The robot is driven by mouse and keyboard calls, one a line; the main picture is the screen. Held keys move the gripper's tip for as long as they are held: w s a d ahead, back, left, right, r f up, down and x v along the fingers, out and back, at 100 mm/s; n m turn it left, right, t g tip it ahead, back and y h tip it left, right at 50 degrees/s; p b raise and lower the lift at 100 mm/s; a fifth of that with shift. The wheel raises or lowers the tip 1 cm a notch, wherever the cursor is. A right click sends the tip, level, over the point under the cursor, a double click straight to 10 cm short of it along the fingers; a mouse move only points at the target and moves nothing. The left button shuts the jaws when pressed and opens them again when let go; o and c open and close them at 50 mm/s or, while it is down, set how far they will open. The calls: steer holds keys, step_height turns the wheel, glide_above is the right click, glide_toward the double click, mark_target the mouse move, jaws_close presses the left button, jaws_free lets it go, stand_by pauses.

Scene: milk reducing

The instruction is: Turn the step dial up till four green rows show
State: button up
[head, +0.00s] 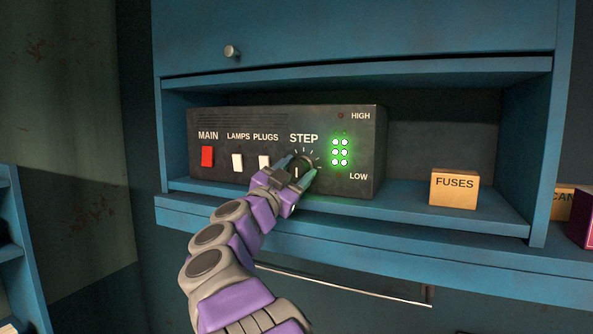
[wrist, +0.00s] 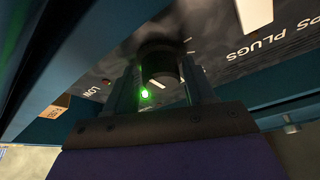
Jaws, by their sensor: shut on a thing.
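The step dial (head: 304,160) is a dark round knob under the word STEP on a black control box (head: 225,118). My gripper (head: 296,172) is shut on the dial, one finger on each side. The wrist view shows the dial (wrist: 158,60) between the fingers, with a pale pointer mark on it. The green lamps (head: 340,152) stand right of the dial between HIGH and LOW. Three rows of two are lit. Above them the column is dark, with a dim red lamp near HIGH. My fingers cover part of the dial.
A red MAIN switch (head: 207,156) and white LAMPS (head: 237,162) and PLUGS (head: 264,161) switches sit left of the dial, PLUGS close to my gripper. A FUSES box (head: 454,189) stands on the blue shelf (head: 400,203) to the right. The cabinet front (head: 350,35) overhangs above.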

steer(key=shift+r, duration=0.1)
steer(key=o, duration=0.6)
steer(key=shift+o, duration=1.3)
steer(key=shift+a, duration=0.3)
steer(key=b+v, duration=0.2)
steer(key=v, duration=1.5)
steer(key=shift+f, duration=0.25)
steer(key=shift+s+a, duration=0.1)
